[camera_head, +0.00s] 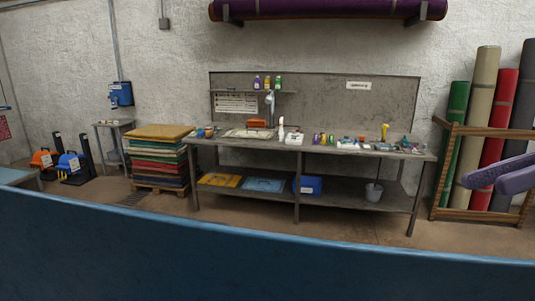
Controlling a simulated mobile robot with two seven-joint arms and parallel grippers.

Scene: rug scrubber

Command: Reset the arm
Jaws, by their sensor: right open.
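My right gripper (483,182) comes in from the right edge. Its two purple fingers point left and stand apart, with nothing seen between them. In the picture it overlaps the rolled rugs and the wooden rack at the right. Its wrist and most of the right arm are out of the frame. My left gripper and left arm do not show.
A blue panel edge (250,249) spans the foreground. Behind it stands a grey workbench (297,206) with bottles and tools. A stack of folded rugs (160,160) is left of it. A wooden rack (440,170) holds rolled rugs. Bare floor lies between.

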